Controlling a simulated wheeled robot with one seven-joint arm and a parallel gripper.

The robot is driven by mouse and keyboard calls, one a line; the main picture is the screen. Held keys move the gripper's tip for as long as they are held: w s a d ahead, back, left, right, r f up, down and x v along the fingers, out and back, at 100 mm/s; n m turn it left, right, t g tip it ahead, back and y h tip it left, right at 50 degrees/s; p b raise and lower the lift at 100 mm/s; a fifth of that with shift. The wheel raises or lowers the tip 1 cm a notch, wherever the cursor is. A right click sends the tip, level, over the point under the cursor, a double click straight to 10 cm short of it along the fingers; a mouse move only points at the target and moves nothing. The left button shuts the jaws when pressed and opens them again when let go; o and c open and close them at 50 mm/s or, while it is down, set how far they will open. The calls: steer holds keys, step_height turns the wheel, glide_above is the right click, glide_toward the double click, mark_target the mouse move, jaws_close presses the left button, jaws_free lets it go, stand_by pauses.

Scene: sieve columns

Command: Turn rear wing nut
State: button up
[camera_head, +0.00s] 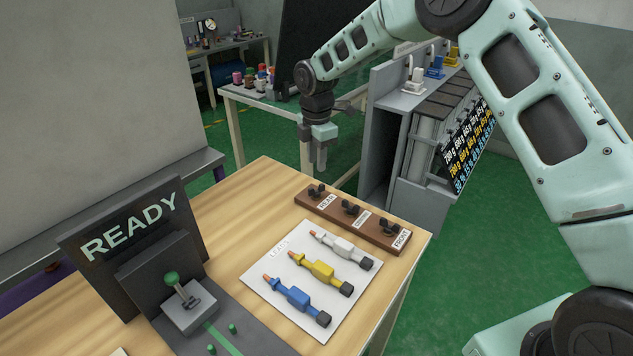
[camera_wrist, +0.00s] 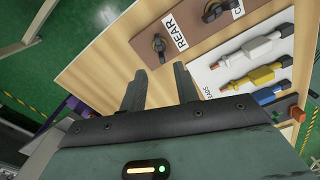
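A brown wooden block (camera_head: 372,232) lies along the far edge of the table and carries a row of three dark wing nuts. The rear wing nut (camera_head: 316,191) is at its left end, beside the REAR label (camera_head: 327,201). In the wrist view this wing nut (camera_wrist: 159,46) sits ahead of the fingertips, roughly between their lines. My gripper (camera_head: 315,168) points down above and slightly behind the rear nut, apart from it. Its two fingers (camera_wrist: 157,78) are spread with nothing between them. The middle wing nut (camera_head: 350,207) and the front wing nut (camera_head: 391,227) are farther right.
A white board (camera_head: 268,262) with white, yellow and blue plugs lies in front of the block. A READY sign (camera_head: 130,228) and a green-knobbed lever (camera_head: 180,288) stand at left. A grey cabinet (camera_head: 385,150) stands behind the table. Bare wood lies left of the block.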

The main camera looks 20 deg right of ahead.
mark_target(317, 186)
step_height(317, 186, down, 8)
steer(key=shift+f+p, duration=0.25)
steer(key=shift+p, duration=0.2)
jaws_close()
